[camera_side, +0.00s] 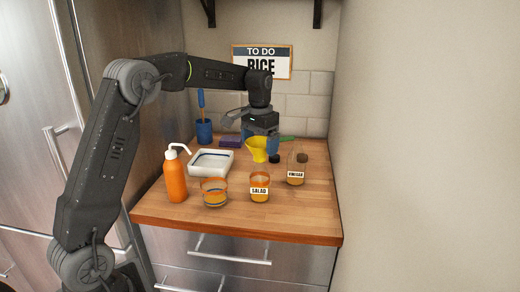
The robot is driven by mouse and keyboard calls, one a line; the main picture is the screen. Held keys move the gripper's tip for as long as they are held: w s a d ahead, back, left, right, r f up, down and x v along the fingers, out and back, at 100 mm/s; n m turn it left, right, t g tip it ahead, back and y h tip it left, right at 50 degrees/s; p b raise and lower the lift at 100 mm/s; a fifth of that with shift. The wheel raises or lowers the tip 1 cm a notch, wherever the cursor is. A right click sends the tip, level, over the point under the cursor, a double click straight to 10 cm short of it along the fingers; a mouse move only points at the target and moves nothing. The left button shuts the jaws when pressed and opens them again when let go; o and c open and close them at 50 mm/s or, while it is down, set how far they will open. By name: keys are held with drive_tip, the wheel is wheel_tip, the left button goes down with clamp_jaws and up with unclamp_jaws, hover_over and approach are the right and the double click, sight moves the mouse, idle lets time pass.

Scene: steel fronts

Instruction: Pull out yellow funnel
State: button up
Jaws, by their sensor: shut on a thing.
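The yellow funnel (257,149) shows near the back middle of the wooden counter, directly below the end of my arm. My gripper (268,146) points down at the funnel's right side and is shut on it. The fingertips are small and partly merge with a blue shape beside the funnel, so the exact contact is hard to make out. The funnel's lower end is not clearly seen, and I cannot tell whether it touches the counter.
A white basin (196,165) and an orange pump bottle (175,180) stand left. A glass jar (214,197), a SALAD jar (259,192) and a VINEGAR jar (296,176) stand in front and right. A blue cup (204,130) and purple sponge (230,141) are behind. The wall closes the right side.

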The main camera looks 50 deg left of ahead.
drive_tip(key=shift+c, duration=1.1)
drive_tip(key=shift+r, duration=0.75)
drive_tip(key=shift+r, duration=1.95)
